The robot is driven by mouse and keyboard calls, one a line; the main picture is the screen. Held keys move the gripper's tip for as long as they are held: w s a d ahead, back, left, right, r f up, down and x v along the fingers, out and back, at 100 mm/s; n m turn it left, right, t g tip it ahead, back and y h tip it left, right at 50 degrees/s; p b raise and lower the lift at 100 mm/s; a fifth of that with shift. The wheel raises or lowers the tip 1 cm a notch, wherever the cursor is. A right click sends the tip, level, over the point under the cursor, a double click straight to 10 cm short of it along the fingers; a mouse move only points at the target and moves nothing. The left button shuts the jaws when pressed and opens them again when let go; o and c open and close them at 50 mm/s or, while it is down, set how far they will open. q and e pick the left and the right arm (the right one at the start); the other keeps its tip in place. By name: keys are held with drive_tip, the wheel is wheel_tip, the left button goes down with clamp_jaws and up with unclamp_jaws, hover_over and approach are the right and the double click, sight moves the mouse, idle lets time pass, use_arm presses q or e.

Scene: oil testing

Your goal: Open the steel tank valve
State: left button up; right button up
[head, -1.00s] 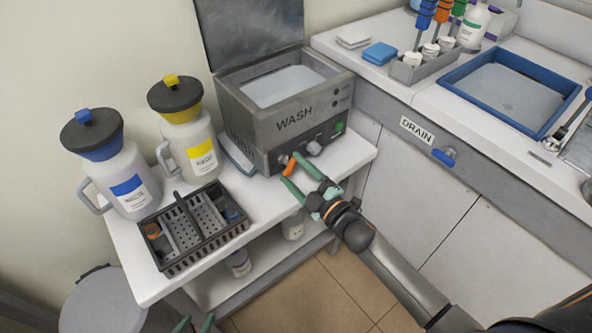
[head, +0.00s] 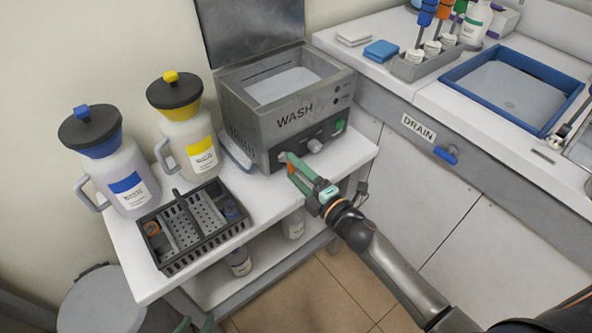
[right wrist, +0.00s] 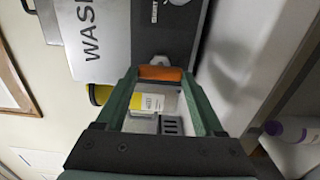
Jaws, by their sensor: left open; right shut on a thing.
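The steel tank (head: 296,118), marked WASH, stands on the right end of the white bench with its lid up and pale liquid inside. Its valve has an orange handle (right wrist: 160,73), low on the front. My right gripper (head: 287,160) is at the tank's lower front. The right wrist view shows the handle across the gap between both green fingertips, gripped by them. In the head view the fingers cover most of the handle. My left gripper (head: 195,324) is open at the bottom edge, mostly out of frame, away from the tank.
Blue (head: 125,180) and yellow (head: 191,145) labelled jugs and a dark divided basket (head: 190,240) stand left of the tank. A DRAIN counter with a blue handle (head: 446,155) and a blue-rimmed tray (head: 560,118) is at right. The floor before the bench is clear.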

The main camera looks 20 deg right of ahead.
idle(0.4)
drive_tip(key=o, duration=1.4)
drive_tip(key=v, duration=1.2)
drive_tip(key=shift+s+d, duration=0.1)
drive_tip(key=shift+s, duration=0.15)
